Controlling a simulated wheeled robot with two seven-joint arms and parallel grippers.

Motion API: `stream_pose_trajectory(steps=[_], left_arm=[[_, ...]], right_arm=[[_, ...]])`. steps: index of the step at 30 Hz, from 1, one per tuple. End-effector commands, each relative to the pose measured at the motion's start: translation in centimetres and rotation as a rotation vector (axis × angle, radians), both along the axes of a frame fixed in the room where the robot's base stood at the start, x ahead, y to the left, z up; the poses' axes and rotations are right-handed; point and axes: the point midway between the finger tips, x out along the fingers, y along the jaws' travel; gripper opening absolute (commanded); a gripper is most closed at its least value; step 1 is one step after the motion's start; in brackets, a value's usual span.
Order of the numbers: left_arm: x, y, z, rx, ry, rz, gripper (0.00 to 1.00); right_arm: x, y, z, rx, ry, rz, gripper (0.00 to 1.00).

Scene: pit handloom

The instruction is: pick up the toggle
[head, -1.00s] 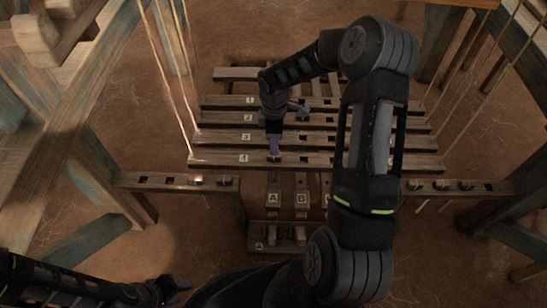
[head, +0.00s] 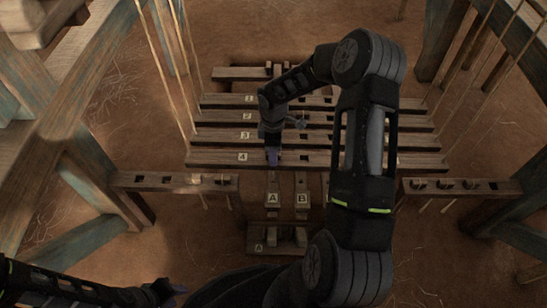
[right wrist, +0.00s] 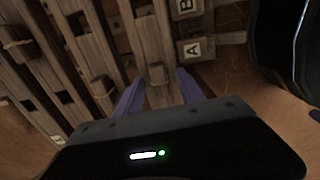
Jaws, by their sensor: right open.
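A small wooden toggle (right wrist: 157,75) sits on a slotted plank and shows between my right fingers in the right wrist view. My right gripper (right wrist: 159,77) is open, with one purple finger on each side of the toggle and no clear contact. In the head view, my right gripper (head: 273,158) points down at the plank marked 4 (head: 345,160) and hides the toggle there. My left gripper (head: 173,289) is at the bottom left, away from the planks, and its jaws are too small and dark to read.
Planks marked 1 (head: 225,99), 2 (head: 215,117) and 3 (head: 215,136) lie behind plank 4. Bars A (head: 272,198) and B (head: 302,199) lie in front. Side beams with pegs (head: 460,186) and taut cords flank the planks. My right arm covers their right part.

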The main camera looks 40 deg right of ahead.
Motion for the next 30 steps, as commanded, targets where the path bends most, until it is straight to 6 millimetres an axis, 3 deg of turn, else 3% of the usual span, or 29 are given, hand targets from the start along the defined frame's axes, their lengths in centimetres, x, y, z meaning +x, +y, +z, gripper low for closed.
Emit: stream_pose_trajectory(steps=[15, 30], left_arm=[[0.02, 0.01, 0.07, 0.000, 0.000, 0.000, 0.36], [0.01, 0.01, 0.07, 0.000, 0.000, 0.000, 0.36]], right_arm=[[0.01, -0.03, 0.11, -0.001, -0.001, 0.000, 0.45], [0.01, -0.03, 0.11, -0.001, -0.001, 0.000, 0.05]])
